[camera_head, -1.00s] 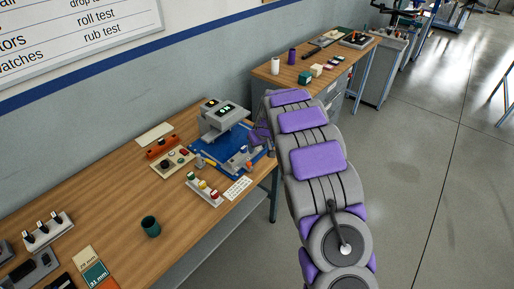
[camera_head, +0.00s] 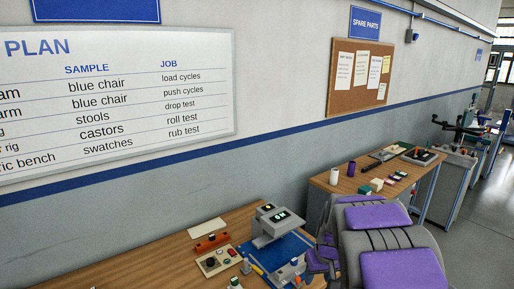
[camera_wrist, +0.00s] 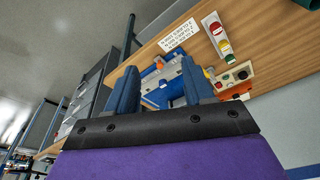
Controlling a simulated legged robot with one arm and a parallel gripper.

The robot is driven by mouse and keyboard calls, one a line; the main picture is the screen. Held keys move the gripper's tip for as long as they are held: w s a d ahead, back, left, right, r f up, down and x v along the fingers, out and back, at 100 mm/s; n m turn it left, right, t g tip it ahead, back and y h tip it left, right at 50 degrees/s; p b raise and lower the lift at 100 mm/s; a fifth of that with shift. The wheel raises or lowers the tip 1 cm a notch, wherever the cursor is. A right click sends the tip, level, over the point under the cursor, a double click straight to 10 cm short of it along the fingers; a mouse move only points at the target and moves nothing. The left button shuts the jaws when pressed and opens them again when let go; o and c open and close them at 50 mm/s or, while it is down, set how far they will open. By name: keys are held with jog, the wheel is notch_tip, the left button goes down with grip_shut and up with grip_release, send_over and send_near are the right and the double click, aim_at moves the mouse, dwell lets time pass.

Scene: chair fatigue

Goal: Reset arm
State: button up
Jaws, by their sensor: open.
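My arm (camera_head: 385,225), grey with purple pads, reaches over the right end of the near bench. My gripper (camera_wrist: 160,82) shows in the wrist view with its two blue fingers apart and nothing between them. The fingers point toward the bench's edge and a blue mat (camera_head: 259,253). In the head view the gripper's tips are hidden or too small to make out. A grey device (camera_head: 270,224) with small lit displays stands on the mat, just left of my arm.
A strip with coloured buttons (camera_wrist: 217,37) and a printed label (camera_wrist: 180,35) lie close by on the bench. An orange block (camera_head: 212,243) sits left of the mat. A second wooden bench (camera_head: 425,180) with small items stands beyond. Open floor (camera_head: 477,240) lies to the right.

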jog(key=s+a+r+g, duration=0.1)
jog(key=s+r, duration=0.1)
jog(key=s, duration=1.1)
jog(key=s+a+r+m+g, duration=0.1)
jog(key=s+r, duration=0.1)
jog(key=s, duration=1.1)
jog(key=s+a+r+g, duration=0.1)
jog(key=s+r+g, duration=0.1)
jog(key=s, duration=1.1)
jog(key=shift+s+a+h, duration=0.3)
jog(key=shift+a, duration=0.05)
jog(key=shift+r, duration=0.1)
jog(key=shift+c, duration=0.3)
